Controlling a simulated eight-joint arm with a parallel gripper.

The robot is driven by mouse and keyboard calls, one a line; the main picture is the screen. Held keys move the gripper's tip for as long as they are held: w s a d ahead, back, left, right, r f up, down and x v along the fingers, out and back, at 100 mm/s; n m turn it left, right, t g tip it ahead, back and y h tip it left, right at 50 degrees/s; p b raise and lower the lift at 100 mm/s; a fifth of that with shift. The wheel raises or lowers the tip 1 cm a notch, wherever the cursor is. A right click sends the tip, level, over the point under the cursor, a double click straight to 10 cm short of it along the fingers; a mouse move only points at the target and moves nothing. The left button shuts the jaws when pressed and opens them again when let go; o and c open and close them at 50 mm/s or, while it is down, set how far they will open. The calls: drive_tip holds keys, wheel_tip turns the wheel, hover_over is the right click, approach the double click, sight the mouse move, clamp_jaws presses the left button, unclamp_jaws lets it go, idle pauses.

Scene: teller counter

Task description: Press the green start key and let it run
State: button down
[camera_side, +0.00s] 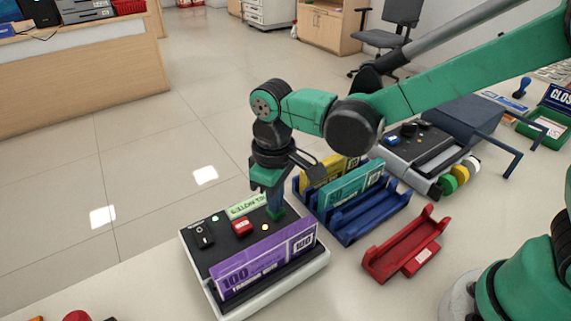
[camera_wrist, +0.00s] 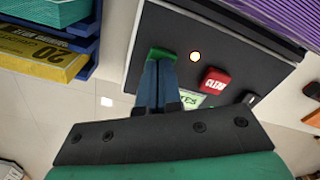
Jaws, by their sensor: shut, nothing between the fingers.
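The counting machine (camera_side: 318,272) stands at the front of the counter with a dark top panel. The green start key (camera_side: 281,215) is at the panel's far right, partly hidden by my fingers; it also shows in the wrist view (camera_wrist: 160,53). My gripper (camera_side: 276,211) is shut and empty, pointing down with its fingertips at the green key. In the wrist view my fingers (camera_wrist: 158,72) meet the key's edge; I cannot tell whether it is pushed in. A lit yellow-orange lamp (camera_wrist: 194,56) sits beside the key.
A red CLR key (camera_wrist: 215,80), black switch (camera_side: 203,235) and lit green lamp (camera_side: 215,217) share the panel. A purple 100 note bundle (camera_side: 265,262) stands along its front. A blue rack (camera_side: 368,222) and red tray (camera_side: 405,248) are to the right.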

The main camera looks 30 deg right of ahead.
wheel_tip(320, 180, up, 9)
idle(1.0)
drive_tip(key=shift+d+r, duration=0.1)
drive_tip(key=s+d+m+t, duration=0.2)
drive_tip(key=d+m+t, duration=0.1)
drive_tip(key=d, duration=0.4)
drive_tip(key=s+d+f+m+t, duration=0.1)
drive_tip(key=s+d+m+t, duration=0.2)
drive_tip(key=d, duration=0.4)
drive_tip(key=shift+s+d+t, duration=0.25)
drive_tip(key=shift+s+t, duration=0.05)
drive_tip(key=shift+t, duration=0.3)
